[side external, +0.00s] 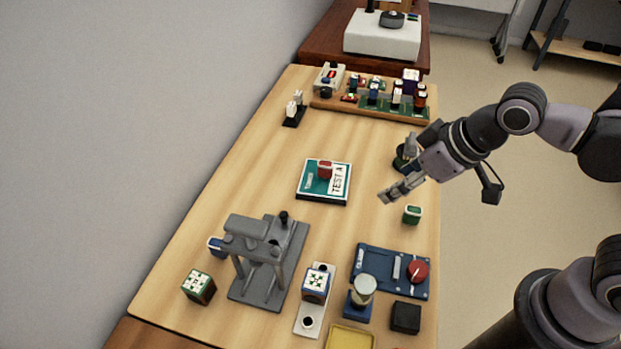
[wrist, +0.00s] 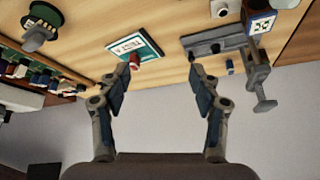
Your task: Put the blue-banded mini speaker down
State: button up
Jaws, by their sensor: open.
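A small blue item with a light top (side external: 216,245), which looks like the blue-banded mini speaker, stands on the table left of the grey press, partly hidden by it. It also shows as a small blue shape in the wrist view (wrist: 230,67). My gripper (side external: 386,197) is open and empty above the right part of the table, well apart from that item. Its spread fingers show in the wrist view (wrist: 160,82). A similar red item (side external: 325,170) stands on the green TEST A pad (side external: 311,195). A similar green item (side external: 412,215) stands near my gripper.
The grey press (side external: 268,265) is a tall obstacle. A blue patterned cube (side external: 316,285) sits on a white stand, and a green-and-red cube (side external: 199,288) stands front left. A blue panel (side external: 380,262) lies front right. A crowded rack (side external: 370,106) fills the back. The middle left is clear.

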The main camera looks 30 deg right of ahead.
jog(key=d+r+m+t+h, duration=0.1)
jog(key=d+m, duration=0.3)
jog(key=d, duration=0.8)
jog(key=shift+s+d+r+t+h, duration=0.3)
jog(key=shift+s+d+h, duration=0.05)
jog(key=shift+h, duration=0.25)
